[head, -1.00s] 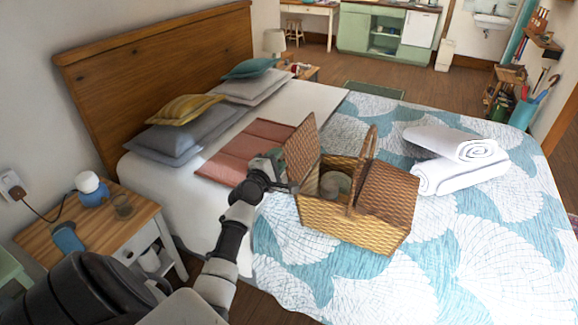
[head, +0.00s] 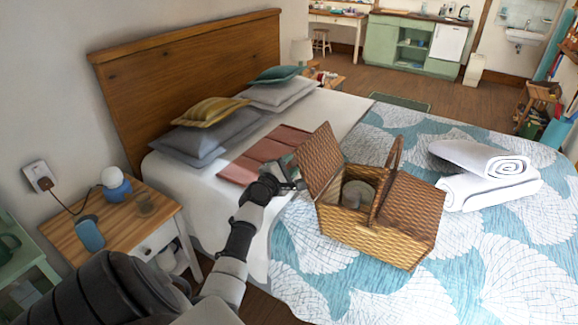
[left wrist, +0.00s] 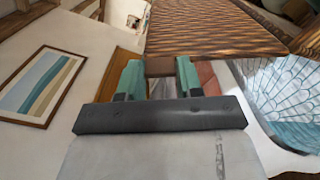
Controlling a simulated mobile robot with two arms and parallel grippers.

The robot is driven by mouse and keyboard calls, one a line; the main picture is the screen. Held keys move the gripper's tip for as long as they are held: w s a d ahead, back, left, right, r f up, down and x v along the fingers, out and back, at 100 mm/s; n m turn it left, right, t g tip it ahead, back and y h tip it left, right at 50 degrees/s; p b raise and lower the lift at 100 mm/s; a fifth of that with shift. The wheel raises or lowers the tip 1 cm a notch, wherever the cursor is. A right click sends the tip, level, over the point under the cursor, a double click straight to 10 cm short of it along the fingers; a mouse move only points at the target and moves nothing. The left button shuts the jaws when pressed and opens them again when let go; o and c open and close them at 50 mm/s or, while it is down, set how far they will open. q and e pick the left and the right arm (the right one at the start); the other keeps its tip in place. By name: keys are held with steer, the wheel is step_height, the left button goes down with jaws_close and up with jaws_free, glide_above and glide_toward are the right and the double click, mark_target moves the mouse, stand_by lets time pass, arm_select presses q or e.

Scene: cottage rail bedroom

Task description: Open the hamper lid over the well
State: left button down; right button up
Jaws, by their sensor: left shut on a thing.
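The wicker hamper (head: 365,238) stands on the bed with an arched handle (head: 388,180). Its left lid (head: 320,161) is raised and leans outward to the left, so the well under it is uncovered. A round greyish thing (head: 357,193) sits in the well. The right lid (head: 412,209) is down. My left gripper (head: 294,174) is at the outer side of the raised lid, shut on it. In the left wrist view, a brown piece (left wrist: 160,67) at the lid's edge is between the green fingers, below the woven lid (left wrist: 205,28). My right gripper is out of view.
Rolled white towels (head: 485,175) lie right of the hamper. A folded pink blanket (head: 262,153) and pillows (head: 215,135) lie behind my left gripper. A nightstand (head: 160,208) with a lamp (head: 116,186) is at the left. The bed front is clear.

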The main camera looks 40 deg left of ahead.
arm_select(q)
steer(key=c, duration=0.7)
jaws_free()
steer(key=shift+w, duration=0.15)
steer(key=shift+d, duration=0.1)
steer(key=v, duration=1.1)
